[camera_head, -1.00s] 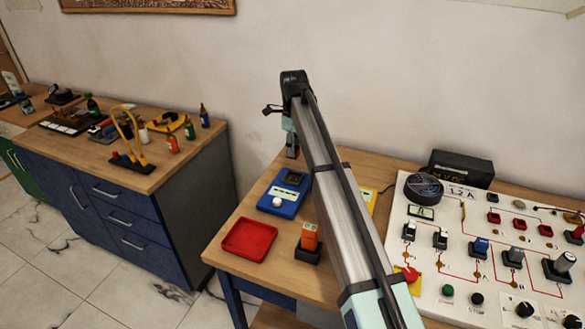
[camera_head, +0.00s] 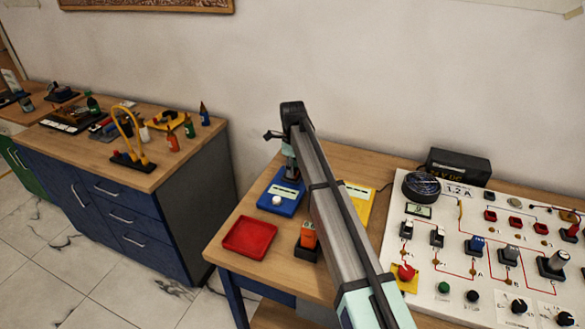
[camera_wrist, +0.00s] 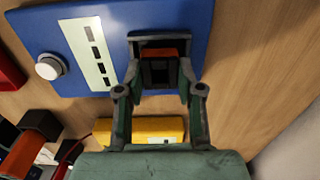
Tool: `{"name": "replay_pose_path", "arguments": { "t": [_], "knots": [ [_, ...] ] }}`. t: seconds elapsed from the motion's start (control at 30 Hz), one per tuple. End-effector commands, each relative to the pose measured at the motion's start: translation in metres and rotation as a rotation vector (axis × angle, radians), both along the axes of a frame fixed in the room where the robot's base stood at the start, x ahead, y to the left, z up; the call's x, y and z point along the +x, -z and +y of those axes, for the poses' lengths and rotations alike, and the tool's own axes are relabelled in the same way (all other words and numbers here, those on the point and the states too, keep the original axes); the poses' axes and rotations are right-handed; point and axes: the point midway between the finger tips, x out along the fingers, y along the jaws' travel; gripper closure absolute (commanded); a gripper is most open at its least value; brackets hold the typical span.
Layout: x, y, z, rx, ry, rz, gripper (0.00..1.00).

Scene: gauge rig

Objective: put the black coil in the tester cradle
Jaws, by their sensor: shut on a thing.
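The black coil (camera_wrist: 158,73), a dark block with an orange-red strip at its far end, is between the fingers of my gripper (camera_wrist: 161,80), which is shut on it. The coil is at the dark square cradle (camera_wrist: 148,42) of the blue tester (camera_wrist: 190,20). The wrist view does not show clearly whether it sits fully down inside. In the head view my gripper (camera_head: 290,168) is low over the back of the blue tester (camera_head: 283,205), and the coil and cradle are hidden there.
A red tray (camera_head: 250,238) and an orange block in a dark holder (camera_head: 308,238) stand in front of the tester. A yellow device (camera_head: 357,203) is to its right, partly behind my arm. A white switch panel (camera_head: 455,225) fills the bench's right side.

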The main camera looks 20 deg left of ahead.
Motion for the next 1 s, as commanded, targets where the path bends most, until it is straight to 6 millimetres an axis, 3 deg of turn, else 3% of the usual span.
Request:
{"name": "replay_pose_path", "arguments": {
  "t": [0.17,0.2,0.27,0.73,1.0],
  "knots": [
    [0.0,0.003,0.0,0.0,0.0,0.0,1.0],
    [0.0,0.003,0.0,0.0,0.0,0.0,0.6],
    [0.0,0.003,0.0,0.0,0.0,0.0,0.39],
    [0.001,-0.005,0.0,0.001,0.0,-0.001,0.38],
    [0.001,-0.049,0.001,0.001,0.0,-0.002,0.38]
  ]
}}
